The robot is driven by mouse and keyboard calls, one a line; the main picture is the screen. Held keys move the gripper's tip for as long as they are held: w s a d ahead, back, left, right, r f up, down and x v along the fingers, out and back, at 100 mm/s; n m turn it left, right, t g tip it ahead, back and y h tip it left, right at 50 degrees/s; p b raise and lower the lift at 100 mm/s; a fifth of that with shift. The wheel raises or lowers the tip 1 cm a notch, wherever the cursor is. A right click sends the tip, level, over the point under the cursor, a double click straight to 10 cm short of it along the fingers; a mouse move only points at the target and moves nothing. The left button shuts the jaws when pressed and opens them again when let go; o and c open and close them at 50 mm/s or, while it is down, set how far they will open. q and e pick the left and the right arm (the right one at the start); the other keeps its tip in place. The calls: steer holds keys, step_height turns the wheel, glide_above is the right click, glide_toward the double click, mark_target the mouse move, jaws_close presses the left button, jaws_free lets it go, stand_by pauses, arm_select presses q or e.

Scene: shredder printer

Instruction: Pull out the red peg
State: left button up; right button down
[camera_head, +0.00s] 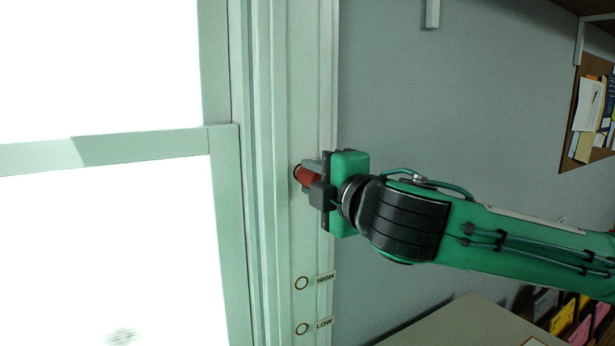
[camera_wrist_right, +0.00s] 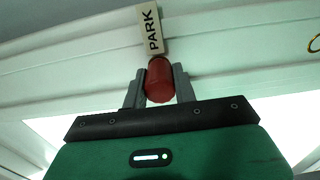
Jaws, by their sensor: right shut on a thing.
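The red peg (camera_head: 306,176) sits at a hole in the pale window frame, above two more holes. In the right wrist view, the red peg (camera_wrist_right: 160,80) lies between the two grey fingers, just below a PARK label (camera_wrist_right: 150,31). My right gripper (camera_head: 318,180) is shut on the peg, close to the frame; it also shows in the right wrist view (camera_wrist_right: 158,88). How deep the peg sits in its hole is hidden. My left gripper is not in view.
Below the peg are two ringed holes, beside a HIGH label (camera_head: 325,278) and a LOW label (camera_head: 323,323). A bright window (camera_head: 100,70) fills the left. A table (camera_head: 460,325) stands at the lower right, and a corkboard (camera_head: 572,150) hangs at the far right.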

steer(key=shift+v, duration=1.95)
steer(key=c, duration=1.9)
jaws_free()
steer(key=shift+c, duration=0.2)
jaws_close()
